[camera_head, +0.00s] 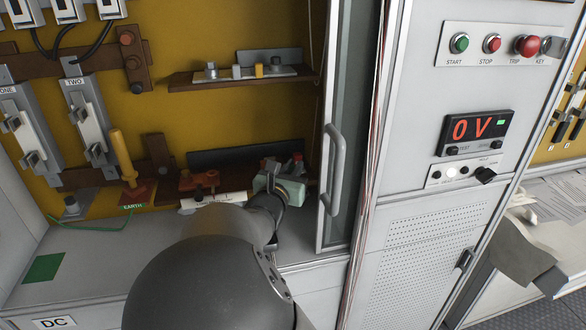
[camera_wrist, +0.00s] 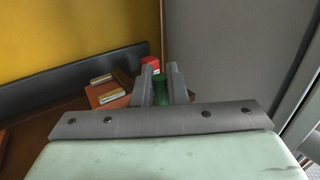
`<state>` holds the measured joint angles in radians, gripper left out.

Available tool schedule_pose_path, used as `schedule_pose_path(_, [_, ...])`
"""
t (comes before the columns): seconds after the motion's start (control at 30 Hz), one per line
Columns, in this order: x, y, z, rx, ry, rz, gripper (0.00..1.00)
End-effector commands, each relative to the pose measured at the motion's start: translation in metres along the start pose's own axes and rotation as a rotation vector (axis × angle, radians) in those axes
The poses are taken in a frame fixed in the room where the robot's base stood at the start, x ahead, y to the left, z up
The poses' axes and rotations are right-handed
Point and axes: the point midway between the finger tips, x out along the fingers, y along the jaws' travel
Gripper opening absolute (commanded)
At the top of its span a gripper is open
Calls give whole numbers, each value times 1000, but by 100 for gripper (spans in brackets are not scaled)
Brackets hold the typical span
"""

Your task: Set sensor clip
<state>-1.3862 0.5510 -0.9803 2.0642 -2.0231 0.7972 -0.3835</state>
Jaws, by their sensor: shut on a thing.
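My gripper (camera_wrist: 162,76) is shut on a small green piece (camera_wrist: 161,92) low between its fingers in the wrist view. The piece may be the sensor clip, but its full shape is hidden. A red block (camera_wrist: 150,64) shows just beyond the fingertips. In the head view my pale green gripper body is over the right end of the bench, beside the open cabinet door, and my arm hides part of that spot. I cannot tell whether the held piece touches anything.
Orange-brown terminal blocks (camera_wrist: 107,93) lie left of the fingers. A glass door with a handle (camera_head: 334,168) stands close on the right. A shelf (camera_head: 240,76) with small parts is above. A yellow earth lever (camera_head: 124,157) is at left. The left bench top is mostly clear.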

Motion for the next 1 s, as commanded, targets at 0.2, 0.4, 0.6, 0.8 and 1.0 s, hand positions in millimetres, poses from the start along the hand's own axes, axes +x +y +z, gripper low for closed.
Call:
schedule_pose_path(0.2, [-2, 3, 0, -76, -49, 0, 0])
schedule_pose_path(0.4, [-5, 8, 0, -206, -135, -1, 0])
schedule_pose_path(0.6, [-10, 14, -3, -366, -239, 0, 0])
schedule_pose_path(0.8, [-13, 20, -6, -526, -345, 1, 0])
schedule_pose_path(1.0, [-17, 25, -11, -685, -452, 2, 0])
